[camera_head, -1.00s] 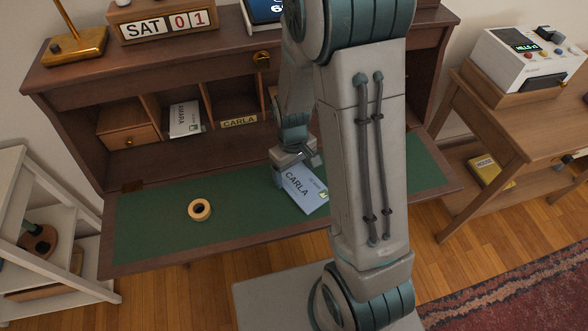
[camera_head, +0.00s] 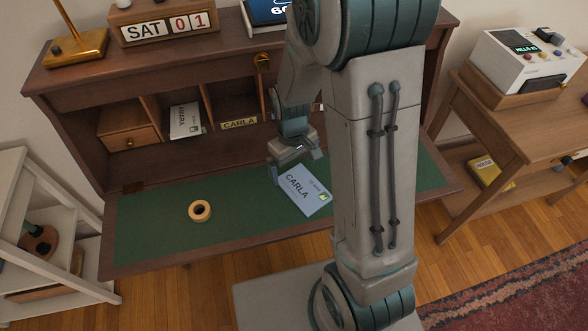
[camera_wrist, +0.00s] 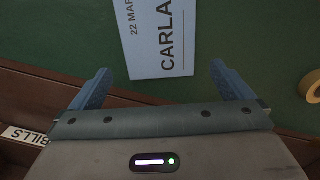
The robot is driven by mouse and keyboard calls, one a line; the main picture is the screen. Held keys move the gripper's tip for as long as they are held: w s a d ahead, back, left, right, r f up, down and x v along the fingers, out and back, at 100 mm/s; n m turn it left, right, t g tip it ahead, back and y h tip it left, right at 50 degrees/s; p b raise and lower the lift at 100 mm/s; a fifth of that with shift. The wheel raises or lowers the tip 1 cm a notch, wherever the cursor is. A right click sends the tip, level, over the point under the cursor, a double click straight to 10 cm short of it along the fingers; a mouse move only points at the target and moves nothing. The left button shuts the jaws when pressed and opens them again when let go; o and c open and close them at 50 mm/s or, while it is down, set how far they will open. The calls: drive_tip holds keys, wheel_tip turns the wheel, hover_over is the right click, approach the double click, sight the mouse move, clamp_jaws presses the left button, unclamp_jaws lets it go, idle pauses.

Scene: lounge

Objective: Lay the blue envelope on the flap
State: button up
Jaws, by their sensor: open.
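The blue envelope (camera_head: 306,190), marked CARLA, lies flat on the green surface of the lowered desk flap (camera_head: 160,225). It also shows in the wrist view (camera_wrist: 160,45), where it looks pale and lies on the green. My gripper (camera_head: 294,165) is just behind the envelope's upper left end, above the flap. In the wrist view my gripper (camera_wrist: 162,85) has its two fingers wide apart, with nothing between the tips. The envelope lies ahead of the fingers, its near edge short of being gripped. Part of the flap is hidden behind my arm.
A roll of tape (camera_head: 200,211) lies on the flap to the left. A BILLS label (camera_wrist: 25,136) shows in the wrist view. The flap's left part is otherwise clear.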

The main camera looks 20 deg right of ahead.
wheel_tip(320, 180, up, 8)
wheel_tip(320, 180, up, 7)
drive_tip(key=m+t, duration=0.2)
hover_over(303, 193)
drive_tip(key=s+r+m+t, duration=0.1)
drive_tip(key=s+r+m, duration=0.1)
drive_tip(key=s, duration=0.4)
drive_tip(key=shift+d+r+m+p, duration=0.3)
drive_tip(key=shift+d+r, duration=0.1)
drive_tip(key=shift+r, duration=0.2)
drive_tip(key=shift+s+r+p, duration=0.1)
drive_tip(key=shift+r+p, duration=0.45)
drive_tip(key=shift+r, duration=0.05)
